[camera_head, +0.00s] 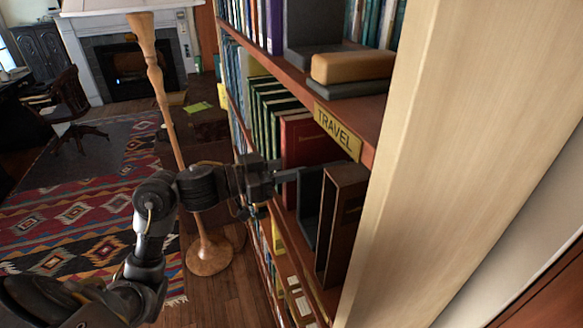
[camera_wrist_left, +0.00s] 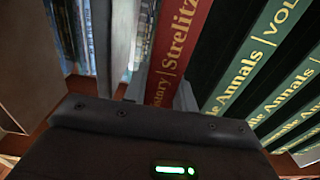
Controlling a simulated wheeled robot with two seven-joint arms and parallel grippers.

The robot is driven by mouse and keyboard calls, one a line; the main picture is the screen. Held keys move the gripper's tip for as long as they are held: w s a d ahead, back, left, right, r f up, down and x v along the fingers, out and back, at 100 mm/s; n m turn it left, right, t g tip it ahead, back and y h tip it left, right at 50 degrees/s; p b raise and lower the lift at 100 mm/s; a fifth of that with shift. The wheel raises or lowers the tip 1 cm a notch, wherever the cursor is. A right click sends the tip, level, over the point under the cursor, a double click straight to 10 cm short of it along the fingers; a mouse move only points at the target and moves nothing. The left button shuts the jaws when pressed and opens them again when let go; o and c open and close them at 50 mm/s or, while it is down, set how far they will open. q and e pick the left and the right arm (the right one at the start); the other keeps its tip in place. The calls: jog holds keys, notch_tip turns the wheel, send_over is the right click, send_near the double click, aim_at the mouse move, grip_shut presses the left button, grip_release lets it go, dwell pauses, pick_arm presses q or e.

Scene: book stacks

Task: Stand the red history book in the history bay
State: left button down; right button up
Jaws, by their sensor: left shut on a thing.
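The red history book (camera_head: 306,138) stands upright on the shelf below the TRAVEL label, beside a row of green books (camera_head: 270,108). In the left wrist view its red spine (camera_wrist_left: 180,45) has gold lettering and stands next to the green Annals volumes (camera_wrist_left: 255,55). My left gripper (camera_head: 288,174) reaches into this shelf at the book's lower part. In the wrist view its grey fingers (camera_wrist_left: 160,97) sit on either side of the red spine, shut on it. The fingertips are partly hidden. No label reading history shows. My right gripper is out of view.
A dark bookend-like panel (camera_head: 308,203) and a brown case (camera_head: 343,222) stand right of the red book. The TRAVEL label (camera_head: 337,130) is on the shelf edge above. A wooden stand (camera_head: 208,256) is close to my left arm. A pale upright (camera_head: 440,150) bounds the bookcase at right.

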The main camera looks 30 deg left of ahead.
pick_arm(q)
jog(key=shift+f, duration=0.15)
jog(key=c, duration=1.1)
grip_release()
jog(key=shift+c, duration=0.2)
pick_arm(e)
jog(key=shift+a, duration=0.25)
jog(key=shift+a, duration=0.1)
pick_arm(q)
jog(key=shift+r, duration=0.2)
jog(key=b+v, duration=0.2)
jog(key=v, duration=1)
jog(key=shift+s, duration=0.1)
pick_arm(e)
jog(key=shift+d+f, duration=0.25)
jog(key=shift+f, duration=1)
